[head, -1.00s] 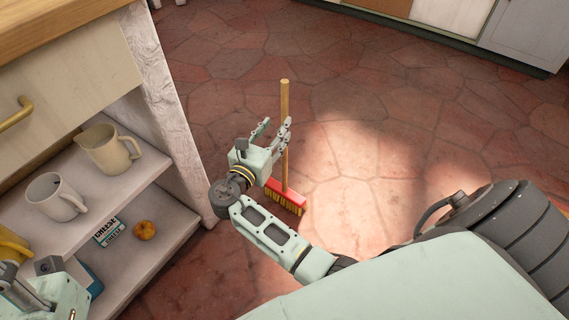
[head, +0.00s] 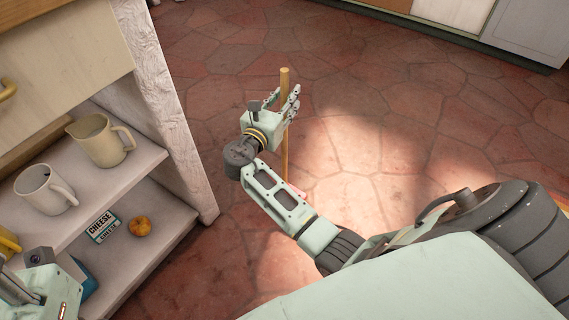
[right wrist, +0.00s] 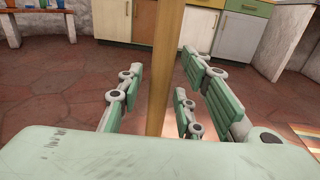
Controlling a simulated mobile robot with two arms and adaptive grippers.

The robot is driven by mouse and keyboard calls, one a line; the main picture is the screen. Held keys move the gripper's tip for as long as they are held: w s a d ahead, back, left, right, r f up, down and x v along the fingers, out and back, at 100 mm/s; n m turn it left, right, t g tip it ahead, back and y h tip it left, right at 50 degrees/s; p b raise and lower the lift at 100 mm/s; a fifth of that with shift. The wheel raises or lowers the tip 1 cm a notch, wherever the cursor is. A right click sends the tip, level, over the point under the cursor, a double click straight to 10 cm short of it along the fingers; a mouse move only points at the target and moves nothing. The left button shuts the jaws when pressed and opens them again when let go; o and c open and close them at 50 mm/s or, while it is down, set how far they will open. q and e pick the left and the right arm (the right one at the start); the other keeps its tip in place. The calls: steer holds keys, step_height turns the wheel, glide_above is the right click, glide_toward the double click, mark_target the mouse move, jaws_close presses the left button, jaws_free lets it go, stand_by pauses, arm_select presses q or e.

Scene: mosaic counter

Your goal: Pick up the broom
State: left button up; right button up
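The broom stands upright on the red stone floor, with its wooden handle (head: 285,152) reaching up past my right gripper (head: 288,103). Its red head is mostly hidden behind my right forearm. In the right wrist view the handle (right wrist: 167,60) rises between the green fingers of my right gripper (right wrist: 163,98). Gaps show on both sides of the handle, so the gripper is open around it. Only part of my left gripper (head: 38,285) shows at the lower left of the head view, and its fingers cannot be made out.
An open shelf unit (head: 150,185) stands at the left, holding a beige pitcher (head: 98,142), a white mug (head: 42,190), a cheese box (head: 102,226) and a small orange item (head: 140,228). Cabinets (head: 530,30) line the far side. The floor (head: 400,110) beyond the broom is clear.

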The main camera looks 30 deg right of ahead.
jaws_close()
steer(key=shift+r, duration=0.1)
steer(key=shift+r, duration=0.1)
